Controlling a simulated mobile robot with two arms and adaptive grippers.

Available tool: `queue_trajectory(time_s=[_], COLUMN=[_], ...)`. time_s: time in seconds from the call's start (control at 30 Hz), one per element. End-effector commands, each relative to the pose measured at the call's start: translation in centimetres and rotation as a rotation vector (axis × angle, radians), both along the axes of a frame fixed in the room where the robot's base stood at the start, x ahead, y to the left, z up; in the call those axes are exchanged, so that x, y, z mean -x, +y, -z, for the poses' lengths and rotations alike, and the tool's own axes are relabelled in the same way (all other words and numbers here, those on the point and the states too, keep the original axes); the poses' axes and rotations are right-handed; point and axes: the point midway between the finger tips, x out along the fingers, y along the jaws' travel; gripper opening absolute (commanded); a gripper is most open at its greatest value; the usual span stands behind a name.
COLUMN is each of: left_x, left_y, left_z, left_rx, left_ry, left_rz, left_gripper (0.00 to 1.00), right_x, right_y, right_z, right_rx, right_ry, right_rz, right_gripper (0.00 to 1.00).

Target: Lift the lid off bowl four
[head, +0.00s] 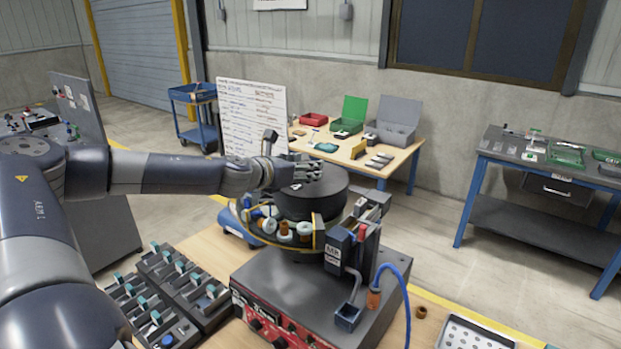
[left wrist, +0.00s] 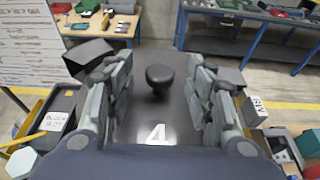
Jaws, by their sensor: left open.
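The dark round lid (head: 325,198) sits on top of bowl four (head: 262,236), whose open side shows several orange and white parts inside. In the left wrist view the lid (left wrist: 150,115) bears a white 4, and its black knob (left wrist: 159,78) stands upright in the middle. My left gripper (head: 308,170) is over the lid, reaching in from the left. In the left wrist view its open fingers (left wrist: 160,73) stand on either side of the knob, with a visible gap to it on both sides. My right gripper is not in view.
The bowl stands on a grey control box (head: 295,285) with a red front panel. A blue hose (head: 405,285) rises at its right. Black part trays (head: 170,285) lie at front left. A white board (head: 252,115) stands behind, near a table of open boxes (head: 395,118).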

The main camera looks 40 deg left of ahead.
Motion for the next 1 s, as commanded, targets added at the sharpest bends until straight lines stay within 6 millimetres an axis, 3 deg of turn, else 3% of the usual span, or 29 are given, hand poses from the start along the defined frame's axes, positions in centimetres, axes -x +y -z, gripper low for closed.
queue_trajectory(time_s=[0.63,0.87,1.0], left_x=[-1.3,-1.3,-1.3], left_y=[0.1,0.1,0.1], left_z=[0.4,0.4,0.3], left_rx=[0.002,0.002,0.001], left_ry=[0.000,0.000,-0.002], left_rz=[0.000,0.000,0.001], left_gripper=[0.49,0.00,0.00], right_x=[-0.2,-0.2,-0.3], right_y=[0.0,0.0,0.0], right_z=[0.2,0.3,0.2], right_rx=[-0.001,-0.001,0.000], right_ry=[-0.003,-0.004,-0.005], right_rz=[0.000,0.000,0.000], right_gripper=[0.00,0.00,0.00])
